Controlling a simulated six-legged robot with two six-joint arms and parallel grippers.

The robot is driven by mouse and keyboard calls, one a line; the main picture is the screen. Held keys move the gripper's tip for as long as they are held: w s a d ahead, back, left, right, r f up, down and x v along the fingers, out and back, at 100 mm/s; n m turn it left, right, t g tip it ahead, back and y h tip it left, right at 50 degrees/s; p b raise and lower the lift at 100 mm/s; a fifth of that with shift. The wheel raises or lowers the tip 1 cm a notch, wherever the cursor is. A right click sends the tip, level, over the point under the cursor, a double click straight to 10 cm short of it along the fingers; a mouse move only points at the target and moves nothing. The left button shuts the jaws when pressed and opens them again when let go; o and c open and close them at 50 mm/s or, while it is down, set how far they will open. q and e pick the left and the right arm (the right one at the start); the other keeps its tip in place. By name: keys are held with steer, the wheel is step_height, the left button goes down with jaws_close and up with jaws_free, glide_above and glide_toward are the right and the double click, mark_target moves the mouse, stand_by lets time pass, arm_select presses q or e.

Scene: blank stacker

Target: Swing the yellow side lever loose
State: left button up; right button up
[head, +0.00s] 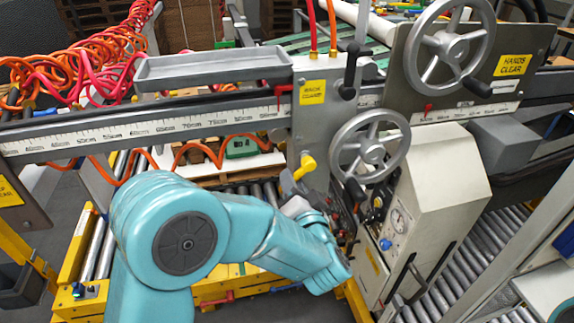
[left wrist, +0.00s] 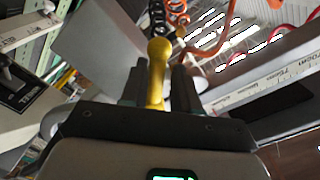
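The yellow side lever (head: 305,165) sticks out from the grey carriage plate, below the long ruler rail, in the head view. Its free end points down and left. My left gripper (head: 296,204) reaches up to that end from below, partly hidden by my own teal arm. In the left wrist view the yellow lever (left wrist: 157,72) runs between the two dark fingers of my left gripper (left wrist: 160,88), its rounded end past the fingertips. The fingers lie close along both sides of it and look shut on it. My right gripper is not in view.
A handwheel (head: 370,147) and a black-knobbed lever (head: 350,75) sit right of the yellow lever. The ruler rail (head: 150,130) crosses above my arm. Orange hoses (head: 215,150) hang behind. A beige cabinet (head: 435,190) stands close on the right.

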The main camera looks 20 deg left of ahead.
arm_select(q)
steer(key=s+d+r+m+p, duration=0.1)
steer(key=s+d+r+m, duration=0.2)
steer(key=s+m, duration=0.4)
steer(key=shift+s+d, duration=0.45)
steer(key=shift+s, duration=0.15)
stand_by(0.7)
steer(key=shift+a+f, duration=0.1)
steer(key=shift+f, duration=0.05)
